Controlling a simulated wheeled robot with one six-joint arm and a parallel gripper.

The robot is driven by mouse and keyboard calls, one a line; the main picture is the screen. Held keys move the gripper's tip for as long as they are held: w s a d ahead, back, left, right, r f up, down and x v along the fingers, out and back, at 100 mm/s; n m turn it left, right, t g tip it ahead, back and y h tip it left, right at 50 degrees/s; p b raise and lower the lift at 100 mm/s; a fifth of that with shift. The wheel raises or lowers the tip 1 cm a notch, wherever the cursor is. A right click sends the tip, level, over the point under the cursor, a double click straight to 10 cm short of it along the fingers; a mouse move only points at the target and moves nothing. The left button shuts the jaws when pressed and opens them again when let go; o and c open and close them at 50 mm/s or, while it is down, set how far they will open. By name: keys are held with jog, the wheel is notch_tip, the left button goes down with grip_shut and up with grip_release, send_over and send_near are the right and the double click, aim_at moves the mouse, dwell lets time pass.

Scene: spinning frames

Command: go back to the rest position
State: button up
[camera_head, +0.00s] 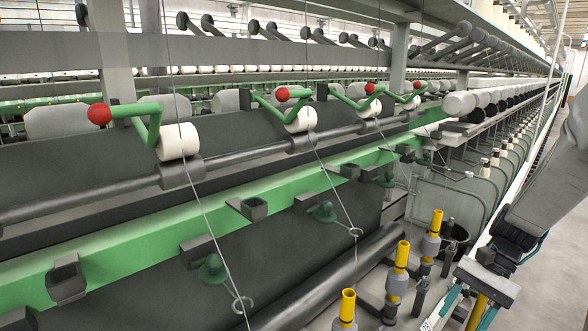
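My gripper (470,308) is at the lower right, at the end of my grey arm (548,195). It points down and toward the picture's bottom edge. A grey block (487,282) sits above its teal fingers, and the fingertips run close to or past the bottom edge. A yellow piece (478,312) shows between the teal parts. I cannot tell whether it is gripped or only lies in line with them. The gripper is to the right of the row of yellow-topped spindles, with a gap in the picture.
Spindles with yellow tubes (400,257) stand in a row at the lower middle. Behind them runs the spinning frame with its green rail (130,238), white rollers (178,141), red-knobbed levers (100,115) and thin yarns. A pale rail passes beside my arm. Open floor (555,290) lies at right.

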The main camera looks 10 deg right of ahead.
jog(key=s+a+r+n+t+h, duration=0.4)
jog(key=s+a+r+n+h, duration=0.3)
jog(key=s+a+r+n, duration=0.4)
notch_tip(320, 180, up, 4)
jog(key=shift+s+a+r+t, duration=0.25)
jog(key=shift+s+a+t, duration=0.15)
jog(key=shift+s+a, duration=0.25)
